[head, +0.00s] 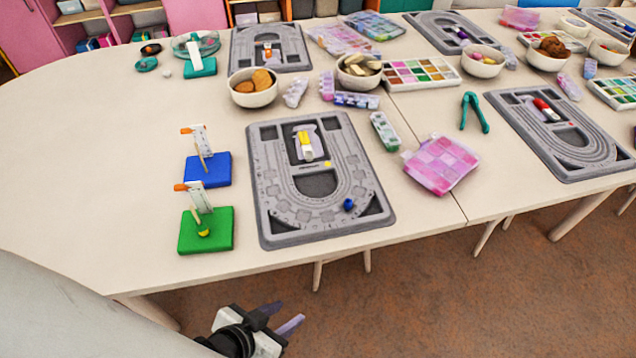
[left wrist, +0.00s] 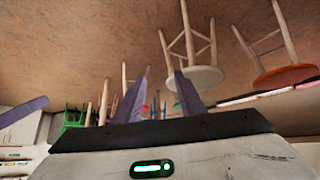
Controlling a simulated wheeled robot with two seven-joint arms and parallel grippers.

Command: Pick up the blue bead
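The blue bead (head: 348,204) lies on the near right part of the grey bead board (head: 265,228), close to the board's front right corner. My left gripper (head: 287,314) is below and in front of the table's front edge, over the floor, well apart from the bead. Its two purple fingers stand apart with nothing between them. The left wrist view also shows the open fingers (left wrist: 158,98), facing stools and floor; the bead is not in that view. My right gripper is in neither view.
A small yellow bead (head: 327,164) lies on the same board. Left of it stand a green block (head: 190,236) and a blue block (head: 222,172), each with a small upright holder. A pink bead box (head: 440,165) lies to the right. The table's left part is clear.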

